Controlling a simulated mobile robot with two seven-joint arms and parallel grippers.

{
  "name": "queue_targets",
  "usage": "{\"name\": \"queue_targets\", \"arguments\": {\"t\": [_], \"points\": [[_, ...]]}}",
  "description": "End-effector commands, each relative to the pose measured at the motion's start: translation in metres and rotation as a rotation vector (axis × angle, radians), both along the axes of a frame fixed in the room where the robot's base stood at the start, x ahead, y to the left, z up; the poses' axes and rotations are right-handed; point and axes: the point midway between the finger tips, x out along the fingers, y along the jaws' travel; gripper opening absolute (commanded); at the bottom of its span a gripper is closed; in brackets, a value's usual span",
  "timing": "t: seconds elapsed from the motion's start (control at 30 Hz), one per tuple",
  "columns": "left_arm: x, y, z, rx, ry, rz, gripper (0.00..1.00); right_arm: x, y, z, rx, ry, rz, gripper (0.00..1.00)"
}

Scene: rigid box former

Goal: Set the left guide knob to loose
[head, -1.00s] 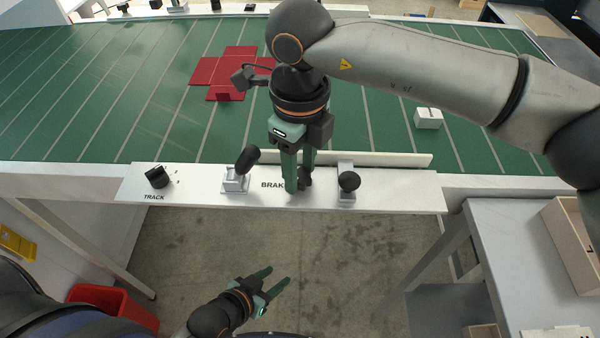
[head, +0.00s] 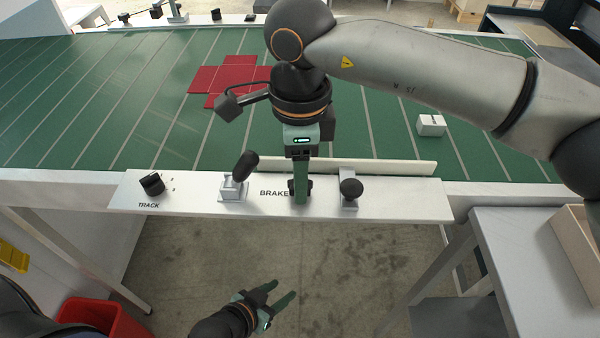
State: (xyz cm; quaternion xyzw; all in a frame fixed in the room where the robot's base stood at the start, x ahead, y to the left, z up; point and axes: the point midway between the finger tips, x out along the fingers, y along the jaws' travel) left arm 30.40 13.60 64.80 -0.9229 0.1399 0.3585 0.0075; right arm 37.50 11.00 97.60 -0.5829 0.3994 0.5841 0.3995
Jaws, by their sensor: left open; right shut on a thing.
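My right gripper (head: 301,198) points down at the white front rail (head: 400,198). It is shut on a small black knob (head: 292,188) just right of the word BRAKE; the fingers hide most of it. Left of that label stands a black-handled clamp (head: 243,167) on a grey block, its handle tilted up to the right. Right of the gripper is another black-knobbed clamp (head: 351,188). Neither clamp carries a readable label, so I cannot tell which is the left guide knob. My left gripper (head: 285,287) is open and empty above the floor, below the rail.
A black TRACK knob (head: 152,184) sits at the rail's left end. A red flat box blank (head: 215,80) and a small white box (head: 431,125) lie on the green bed (head: 120,110). A grey side table (head: 510,250) stands right; a red bin (head: 95,318) stands lower left.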

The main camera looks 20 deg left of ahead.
Motion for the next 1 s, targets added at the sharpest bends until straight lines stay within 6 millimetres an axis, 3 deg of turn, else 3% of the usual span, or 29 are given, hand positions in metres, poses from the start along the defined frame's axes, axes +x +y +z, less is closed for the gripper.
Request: {"name": "queue_targets", "arguments": {"t": [0.47,0.5,0.77,1.0], "points": [[-0.0008,-0.0005,-0.0017,0.001,0.005,-0.002,0.47,0.0007,-0.0002,0.0011,-0.001,-0.004,0.017,0.00],[-0.0010,-0.0004,-0.0021,0.001,0.005,-0.002,0.47,0.0007,-0.0003,0.0011,-0.001,-0.004,0.017,0.48],[-0.0017,-0.0003,-0.0035,0.002,0.009,-0.002,0.47,0.0006,-0.0003,0.0005,-0.001,-0.003,0.015,0.76],[-0.0017,-0.0002,-0.0035,0.002,0.008,-0.002,0.47,0.0005,-0.0004,0.0007,-0.001,-0.002,0.015,0.76]]}}
